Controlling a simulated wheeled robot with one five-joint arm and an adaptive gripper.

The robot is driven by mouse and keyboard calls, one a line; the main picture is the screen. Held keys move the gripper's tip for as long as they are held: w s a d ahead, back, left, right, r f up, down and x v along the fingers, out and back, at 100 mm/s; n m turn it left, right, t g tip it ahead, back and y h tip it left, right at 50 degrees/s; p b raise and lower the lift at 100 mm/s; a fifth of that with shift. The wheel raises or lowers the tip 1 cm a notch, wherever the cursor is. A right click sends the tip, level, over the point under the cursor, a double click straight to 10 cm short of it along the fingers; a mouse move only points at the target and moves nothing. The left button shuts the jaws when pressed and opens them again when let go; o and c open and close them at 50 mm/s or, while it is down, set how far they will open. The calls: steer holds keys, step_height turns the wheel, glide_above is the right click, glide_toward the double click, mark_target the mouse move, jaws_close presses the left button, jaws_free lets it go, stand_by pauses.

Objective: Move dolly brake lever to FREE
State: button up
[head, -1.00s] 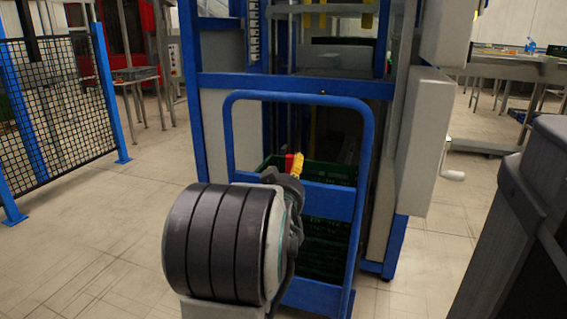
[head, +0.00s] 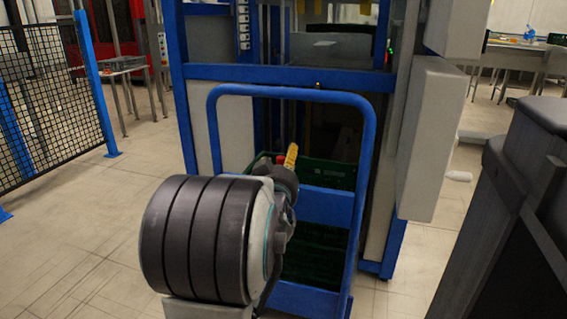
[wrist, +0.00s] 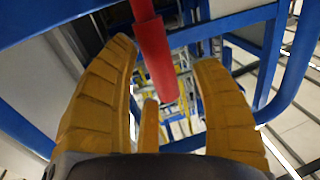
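The dolly's blue tubular frame (head: 366,150) stands directly in front of me. In the head view a small red piece (head: 281,160) shows beside a yellow finger of my gripper. My own arm hides most of the gripper and lever there. No FREE marking is readable.
Green crates (head: 330,175) sit in the dolly behind its frame. A blue-framed machine (head: 290,72) with grey side boxes (head: 432,140) stands just behind. A mesh fence (head: 55,100) is at the left. The floor at the left is clear.

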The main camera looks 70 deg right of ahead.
jaws_close()
stand_by(0.4)
steer(key=shift+d, duration=0.1)
